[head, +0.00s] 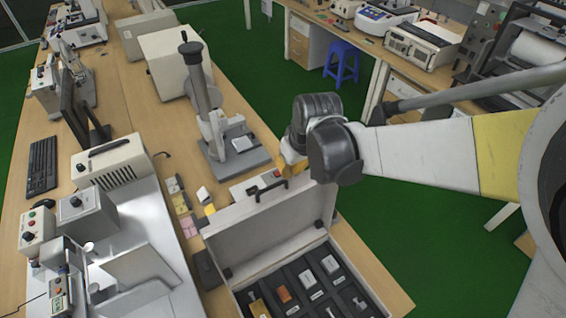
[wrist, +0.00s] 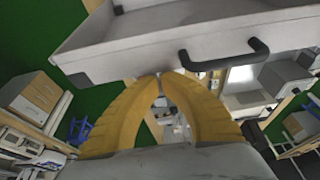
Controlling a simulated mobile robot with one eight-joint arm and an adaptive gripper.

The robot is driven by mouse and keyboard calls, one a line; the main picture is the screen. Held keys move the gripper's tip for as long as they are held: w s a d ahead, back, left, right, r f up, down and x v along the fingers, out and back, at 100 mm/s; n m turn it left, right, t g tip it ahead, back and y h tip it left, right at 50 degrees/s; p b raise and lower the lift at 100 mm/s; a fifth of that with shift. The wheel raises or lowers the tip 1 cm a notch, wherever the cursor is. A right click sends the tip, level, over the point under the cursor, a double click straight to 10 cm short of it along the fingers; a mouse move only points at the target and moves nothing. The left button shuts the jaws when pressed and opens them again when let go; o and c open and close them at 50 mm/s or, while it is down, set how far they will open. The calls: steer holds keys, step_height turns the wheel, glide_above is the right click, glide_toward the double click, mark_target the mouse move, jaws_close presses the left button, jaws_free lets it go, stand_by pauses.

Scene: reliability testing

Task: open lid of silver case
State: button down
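The silver case (head: 318,238) stands on the wooden bench with its lid (head: 270,232) raised steeply. Its dark foam interior shows, with several small parts in it. A black handle (head: 271,190) is on the lid's upper edge. My gripper (head: 292,168) is at that raised edge, right of the handle, its fingers partly hidden in the head view. In the wrist view, the yellow fingers (wrist: 160,76) arch together with their tips nearly meeting at the lid's wall (wrist: 125,57), beside the handle (wrist: 225,62). I see nothing clearly held between them; exact contact with the lid is unclear.
A grey stand instrument (head: 232,150) is behind the case. Machines crowd the bench's left side. Green floor and a blue stool (head: 342,62) are beyond the bench.

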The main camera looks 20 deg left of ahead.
mark_target(301, 187)
steer(key=shift+t+y, duration=0.7)
steer(key=shift+y, duration=0.2)
steer(key=s+d, duration=0.2)
steer(key=d, duration=0.1)
steer(key=s+d, duration=0.2)
steer(key=shift+r+b, duration=0.4)
